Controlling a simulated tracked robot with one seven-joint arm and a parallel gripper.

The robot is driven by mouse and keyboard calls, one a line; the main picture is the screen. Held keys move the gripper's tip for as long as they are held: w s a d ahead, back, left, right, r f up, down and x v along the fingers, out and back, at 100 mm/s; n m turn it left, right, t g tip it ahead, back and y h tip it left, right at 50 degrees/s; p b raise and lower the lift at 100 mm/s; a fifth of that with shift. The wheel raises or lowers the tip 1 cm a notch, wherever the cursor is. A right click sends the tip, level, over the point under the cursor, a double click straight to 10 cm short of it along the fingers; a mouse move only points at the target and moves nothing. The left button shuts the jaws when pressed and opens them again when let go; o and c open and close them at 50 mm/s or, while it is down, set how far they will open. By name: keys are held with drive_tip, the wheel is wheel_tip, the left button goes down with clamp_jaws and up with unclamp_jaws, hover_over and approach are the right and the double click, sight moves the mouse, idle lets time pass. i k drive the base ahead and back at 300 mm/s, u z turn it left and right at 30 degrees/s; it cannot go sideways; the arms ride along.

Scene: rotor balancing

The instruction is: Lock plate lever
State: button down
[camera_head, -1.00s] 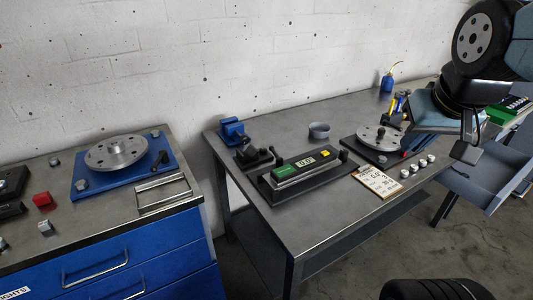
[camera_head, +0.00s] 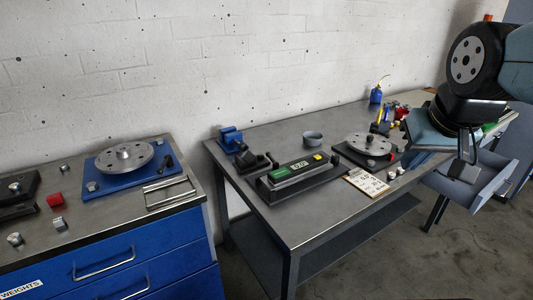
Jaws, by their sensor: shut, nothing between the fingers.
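A blue plate (camera_head: 103,183) with a round silver rotor disc (camera_head: 124,157) on it lies on the left cabinet. A black lever (camera_head: 168,162) stands at the right edge of this plate, tilted. A second rotor disc (camera_head: 367,144) sits on a dark plate (camera_head: 346,152) on the workbench. A lever on that dark plate cannot be made out. My gripper (camera_head: 463,172) hangs at the right, over the open drawer area, far from the blue plate and its lever. It is shut and empty.
The workbench (camera_head: 245,202) carries a balancing device with a display (camera_head: 298,167), a blue vise (camera_head: 231,137), a grey cup (camera_head: 312,137), a paper card (camera_head: 366,181) and a blue oil can (camera_head: 376,95). An open drawer (camera_head: 487,185) is below right. A gap separates cabinet and workbench.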

sight(275, 164)
drive_tip(key=u, duration=1.2)
drive_tip(key=i, duration=0.1)
drive_tip(key=z, duration=2.35)
drive_tip(key=k, duration=0.75)
drive_tip(key=u, duration=1.2)
drive_tip(key=i, duration=1)
drive_tip(key=z, duration=0.05)
